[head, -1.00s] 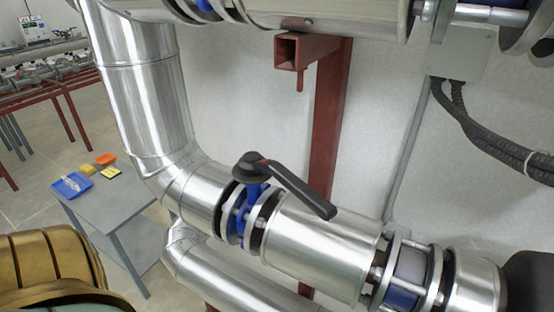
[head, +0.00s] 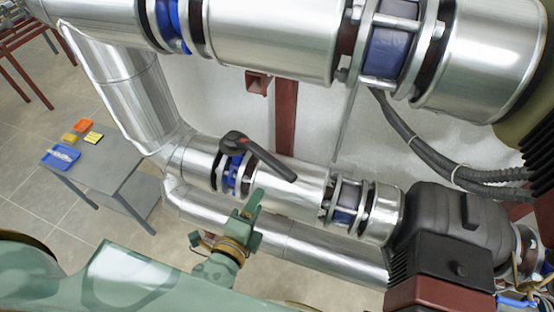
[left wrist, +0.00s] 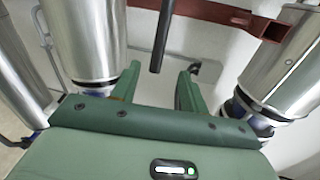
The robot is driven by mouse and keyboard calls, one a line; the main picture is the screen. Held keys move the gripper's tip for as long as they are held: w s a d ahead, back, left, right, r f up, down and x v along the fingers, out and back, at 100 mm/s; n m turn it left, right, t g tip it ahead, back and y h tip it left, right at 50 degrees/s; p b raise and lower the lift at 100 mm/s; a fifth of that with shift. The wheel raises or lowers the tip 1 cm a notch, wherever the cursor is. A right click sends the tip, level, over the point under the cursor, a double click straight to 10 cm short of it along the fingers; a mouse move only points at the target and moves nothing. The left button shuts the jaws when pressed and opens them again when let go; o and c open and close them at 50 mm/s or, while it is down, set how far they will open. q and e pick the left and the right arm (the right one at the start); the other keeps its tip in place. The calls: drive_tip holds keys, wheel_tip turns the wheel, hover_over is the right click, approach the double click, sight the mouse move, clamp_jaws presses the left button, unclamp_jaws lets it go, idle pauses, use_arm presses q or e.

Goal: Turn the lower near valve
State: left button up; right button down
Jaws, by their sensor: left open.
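The near valve (head: 236,172) on the lower silver pipe has a blue body between flanges and a black lever handle (head: 270,160). The lever slants down to the right across the pipe. My left gripper (head: 247,207) is just below and in front of the lever, apart from it in the head view. In the left wrist view its two green fingers (left wrist: 157,84) are spread wide and empty. The black lever (left wrist: 161,38) hangs from the top edge there, its end showing in the gap between the fingertips; its depth is hard to tell. My right gripper is not in view.
A large upper pipe (head: 265,40) with flanges crosses above. A second pipe (head: 320,250) runs below the valve. A dark pump motor (head: 450,225) stands at the right. A grey table (head: 115,172) with small coloured items is at the left. A red bracket (head: 286,115) is behind.

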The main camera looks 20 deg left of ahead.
sight(275, 169)
use_arm(q)
drive_tip(key=w, duration=0.4)
drive_tip(key=w+f+p, duration=0.1)
drive_tip(key=w, duration=0.4)
drive_tip(key=w+f+p, duration=0.1)
drive_tip(key=w, duration=0.4)
drive_tip(key=shift+d+f, duration=0.25)
drive_tip(key=shift+d, duration=0.15)
clamp_jaws()
